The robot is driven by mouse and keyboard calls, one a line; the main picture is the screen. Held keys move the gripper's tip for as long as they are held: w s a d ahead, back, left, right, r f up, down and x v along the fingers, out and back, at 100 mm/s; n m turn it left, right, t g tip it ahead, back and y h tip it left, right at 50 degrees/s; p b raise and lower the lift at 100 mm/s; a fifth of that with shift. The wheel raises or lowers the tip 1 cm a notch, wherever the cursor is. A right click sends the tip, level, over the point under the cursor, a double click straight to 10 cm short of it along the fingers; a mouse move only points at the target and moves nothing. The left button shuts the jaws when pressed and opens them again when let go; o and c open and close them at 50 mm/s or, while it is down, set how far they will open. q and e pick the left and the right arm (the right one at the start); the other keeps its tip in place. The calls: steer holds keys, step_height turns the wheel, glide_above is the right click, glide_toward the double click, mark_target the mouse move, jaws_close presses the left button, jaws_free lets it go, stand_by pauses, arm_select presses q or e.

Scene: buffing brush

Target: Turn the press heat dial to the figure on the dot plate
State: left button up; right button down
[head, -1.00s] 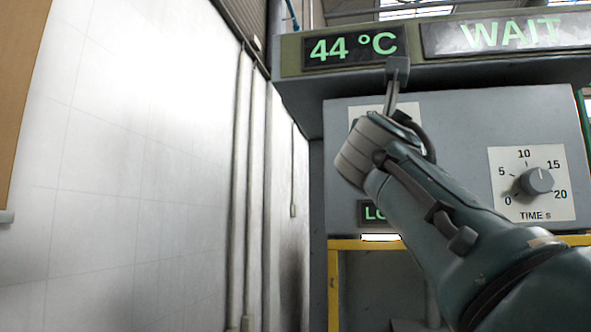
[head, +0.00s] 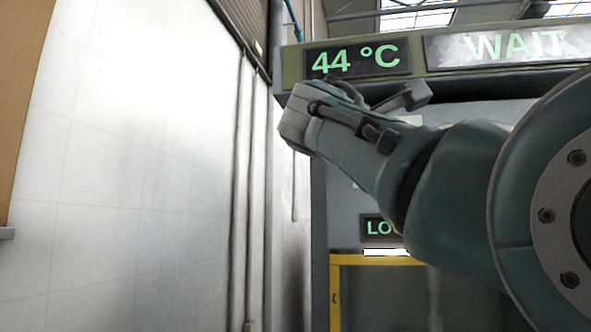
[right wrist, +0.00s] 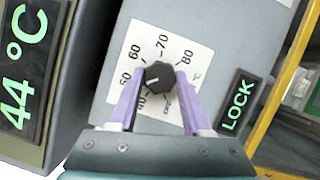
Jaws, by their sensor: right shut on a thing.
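The press heat dial is a black knob (right wrist: 158,77) on a white scale plate (right wrist: 200,50) with figures from 40 to 80, seen tilted in the right wrist view. Its pale pointer mark seems to lie between 40 and 50. My right gripper (right wrist: 157,82) is shut on the knob, with a purple finger on each side. In the head view my right arm hides the knob and the fingers. The heat display (head: 355,60) reads 44 °C, and it also shows in the right wrist view (right wrist: 20,75). No dot plate shows. My left gripper is not in view.
A WAIT display (head: 510,47) is beside the heat display. A LOCK sign (right wrist: 237,105) is on the press panel near the dial; the head view shows it partly hidden (head: 378,228). A yellow frame (head: 345,262) stands below. A white wall (head: 130,160) is at the left.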

steer(key=shift+r+m+g+y+p, duration=0.15)
steer(key=shift+m+g+y+p, duration=0.55)
steer(key=shift+m, duration=1.1)
steer(key=shift+r+m+g+y+p, duration=0.15)
steer(key=shift+m+y+p, duration=0.55)
steer(key=shift+m+p, duration=0.95)
steer(key=shift+r+m+g+y+p, duration=0.1)
steer(key=shift+m+g+y+p, duration=0.55)
steer(key=shift+m, duration=1.3)
steer(key=shift+y, duration=0.25)
steer(key=shift+c, duration=1.7)
jaws_free()
steer(key=b+v, duration=0.3)
steer(key=v, duration=0.7)
steer(key=shift+f, duration=0.2)
